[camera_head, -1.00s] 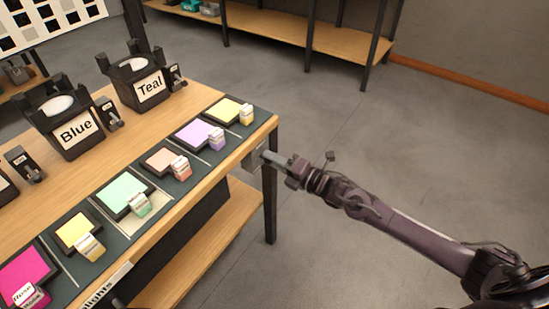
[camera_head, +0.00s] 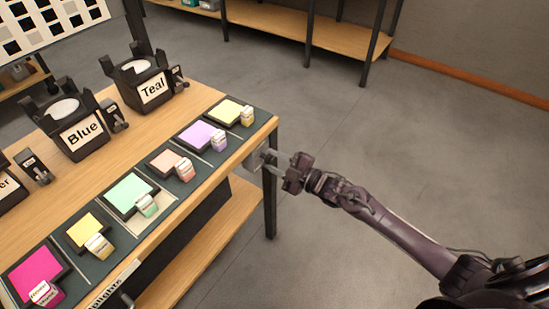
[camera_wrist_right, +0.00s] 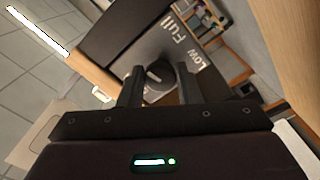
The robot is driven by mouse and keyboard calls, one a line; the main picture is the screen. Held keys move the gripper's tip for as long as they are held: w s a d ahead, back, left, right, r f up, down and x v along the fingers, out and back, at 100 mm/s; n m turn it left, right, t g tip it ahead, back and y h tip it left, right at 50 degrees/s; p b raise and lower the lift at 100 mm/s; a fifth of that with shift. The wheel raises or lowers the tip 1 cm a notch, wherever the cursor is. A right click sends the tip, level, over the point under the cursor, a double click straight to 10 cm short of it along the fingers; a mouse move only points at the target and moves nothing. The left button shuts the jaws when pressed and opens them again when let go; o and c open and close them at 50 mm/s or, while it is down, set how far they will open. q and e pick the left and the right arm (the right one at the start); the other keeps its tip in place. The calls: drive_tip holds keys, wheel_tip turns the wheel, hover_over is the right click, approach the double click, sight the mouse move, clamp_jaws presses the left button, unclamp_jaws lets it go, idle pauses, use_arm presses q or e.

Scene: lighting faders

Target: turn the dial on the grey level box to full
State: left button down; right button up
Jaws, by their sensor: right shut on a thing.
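The grey level box (camera_head: 254,154) is fixed at the right end of the bench, below the top's edge. My right gripper (camera_head: 270,162) is at its outer face, with the arm reaching in from the lower right. In the right wrist view the box face (camera_wrist_right: 168,47) carries the words "Full" and "Low". The dark round dial (camera_wrist_right: 157,73) sits between the two fingers of my right gripper (camera_wrist_right: 160,76), which is shut on it. The fingers hide parts of the dial's sides. I cannot tell where its pointer stands. My left gripper is not in view.
The bench top (camera_head: 95,190) holds a row of coloured pads with small labelled blocks. Black holders marked Blue (camera_head: 83,133) and Teal (camera_head: 153,88) stand behind them. A wooden shelf (camera_head: 290,30) is at the back. The floor right of the bench is clear.

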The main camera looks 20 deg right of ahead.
drive_tip(key=m+p, duration=0.2)
drive_tip(key=m, duration=0.4)
drive_tip(key=shift+s+m, duration=0.1)
drive_tip(key=shift+m, duration=0.2)
drive_tip(key=m+p, duration=0.1)
drive_tip(key=m, duration=0.2)
drive_tip(key=shift+a+f, duration=0.1)
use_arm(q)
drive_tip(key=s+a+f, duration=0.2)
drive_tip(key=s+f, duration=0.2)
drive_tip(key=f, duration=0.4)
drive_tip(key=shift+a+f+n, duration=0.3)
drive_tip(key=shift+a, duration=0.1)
use_arm(e)
drive_tip(key=shift+m, duration=0.6)
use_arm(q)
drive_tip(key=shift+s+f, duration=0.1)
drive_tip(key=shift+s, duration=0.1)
use_arm(e)
drive_tip(key=o, duration=0.9)
drive_tip(key=shift+o, duration=0.2)
drive_tip(key=shift+s, duration=0.1)
